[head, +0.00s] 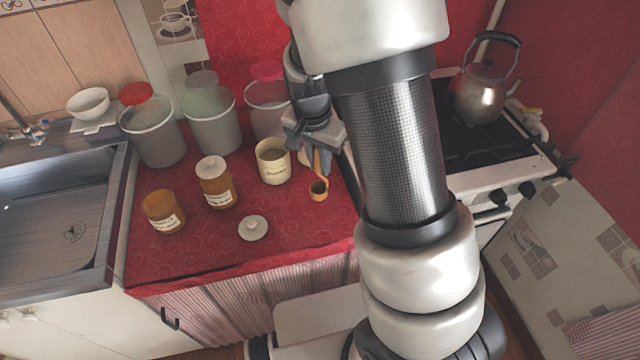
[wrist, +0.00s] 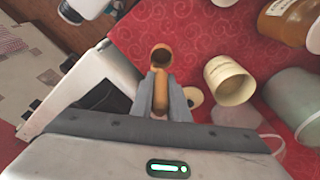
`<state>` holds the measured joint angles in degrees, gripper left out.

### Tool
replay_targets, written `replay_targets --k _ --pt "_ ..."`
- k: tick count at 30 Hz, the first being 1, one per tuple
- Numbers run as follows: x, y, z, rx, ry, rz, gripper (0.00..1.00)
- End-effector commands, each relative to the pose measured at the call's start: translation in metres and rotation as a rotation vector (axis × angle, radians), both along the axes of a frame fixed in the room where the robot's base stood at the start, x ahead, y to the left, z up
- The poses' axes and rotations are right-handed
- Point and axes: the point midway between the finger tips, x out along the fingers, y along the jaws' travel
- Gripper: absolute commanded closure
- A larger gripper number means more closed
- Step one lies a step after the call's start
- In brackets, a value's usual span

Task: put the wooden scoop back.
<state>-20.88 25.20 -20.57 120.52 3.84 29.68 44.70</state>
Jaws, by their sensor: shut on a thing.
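The wooden scoop (head: 319,189) hangs from my gripper (head: 318,147) above the red counter, bowl end down. In the wrist view its bowl (wrist: 162,58) looks dark inside, and its handle (wrist: 160,95) is between the fingers of my gripper (wrist: 161,103), which are shut on it. An open cream canister with lettering (head: 272,162) stands just left of the scoop. It also shows in the wrist view (wrist: 230,80), right of the scoop, apart from it. A pale round lid (head: 253,228) lies on the counter in front of the canister.
Two amber jars with labels, one without a lid (head: 163,212) and one with a white lid (head: 216,182), stand left of the canister. Large tubs (head: 212,125) line the back. A sink (head: 55,205) is at left, a stove with a kettle (head: 480,95) at right.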

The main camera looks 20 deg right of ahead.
Motion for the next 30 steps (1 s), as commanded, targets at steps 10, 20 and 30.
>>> replay_targets --k 10,20,30 --pt "-0.001 0.000 -0.038 -0.001 0.004 0.001 1.00" --pt "0.000 0.000 -0.059 0.001 0.000 0.002 1.00" --pt "0.000 0.000 -0.062 0.001 0.000 0.003 0.66"
